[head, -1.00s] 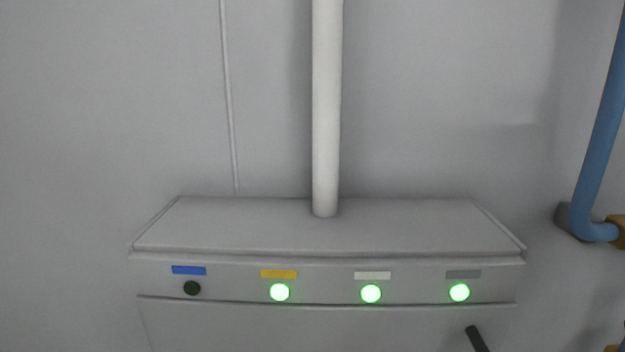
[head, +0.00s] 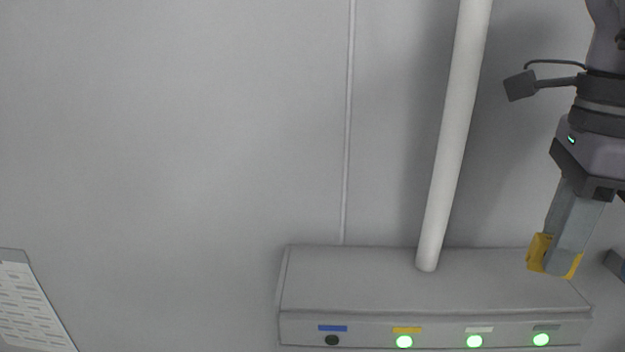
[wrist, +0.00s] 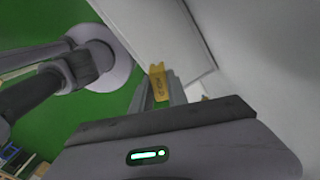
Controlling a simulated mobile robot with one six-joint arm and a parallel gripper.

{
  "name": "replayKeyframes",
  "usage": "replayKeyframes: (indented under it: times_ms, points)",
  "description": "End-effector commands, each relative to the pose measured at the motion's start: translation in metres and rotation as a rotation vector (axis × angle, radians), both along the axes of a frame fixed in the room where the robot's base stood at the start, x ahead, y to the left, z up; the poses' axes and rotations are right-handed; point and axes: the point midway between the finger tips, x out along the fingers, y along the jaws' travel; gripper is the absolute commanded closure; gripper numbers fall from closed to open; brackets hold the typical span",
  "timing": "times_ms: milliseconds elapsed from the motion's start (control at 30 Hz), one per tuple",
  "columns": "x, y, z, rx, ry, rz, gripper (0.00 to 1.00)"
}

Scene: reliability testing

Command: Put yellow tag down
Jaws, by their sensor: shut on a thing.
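My gripper (head: 562,262) hangs at the right of the head view, pointing down. It is shut on a yellow tag (head: 537,252), which shows on both sides of the fingers. In the head view the tag overlaps the right end of the grey box's top (head: 360,278); I cannot tell whether it touches. In the wrist view the yellow tag (wrist: 158,84) sticks out beyond the fingertips, with dark lettering that is too small to read.
The box front has blue, yellow, white and grey labels; a dark light (head: 332,340) is under the blue one, green lights under the others. A white pipe (head: 455,135) rises from the box top. A slotted panel (head: 30,305) is at lower left. The box top left of the pipe is clear.

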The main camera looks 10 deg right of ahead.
Motion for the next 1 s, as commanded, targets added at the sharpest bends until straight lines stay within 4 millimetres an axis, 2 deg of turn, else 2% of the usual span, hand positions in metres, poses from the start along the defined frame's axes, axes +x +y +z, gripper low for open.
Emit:
replayKeyframes:
  times_ms: [100,200,300,400,733,767,833,867,1000]
  points:
    - [0.018,0.010,-0.003,0.001,0.003,0.003,1.00]
    - [0.022,0.014,-0.007,0.003,0.005,-0.001,1.00]
    - [0.023,0.014,-0.027,0.004,0.007,0.000,1.00]
    - [0.023,0.014,-0.038,0.004,0.006,-0.002,1.00]
    - [0.023,0.013,-0.044,0.004,0.006,-0.002,1.00]
    - [0.023,0.013,-0.043,0.003,0.006,-0.002,0.77]
    - [0.023,0.013,-0.043,0.004,0.006,-0.002,0.63]
    - [0.023,0.013,-0.043,0.004,0.006,-0.002,0.59]
    - [0.023,0.013,-0.042,0.004,0.006,-0.002,0.59]
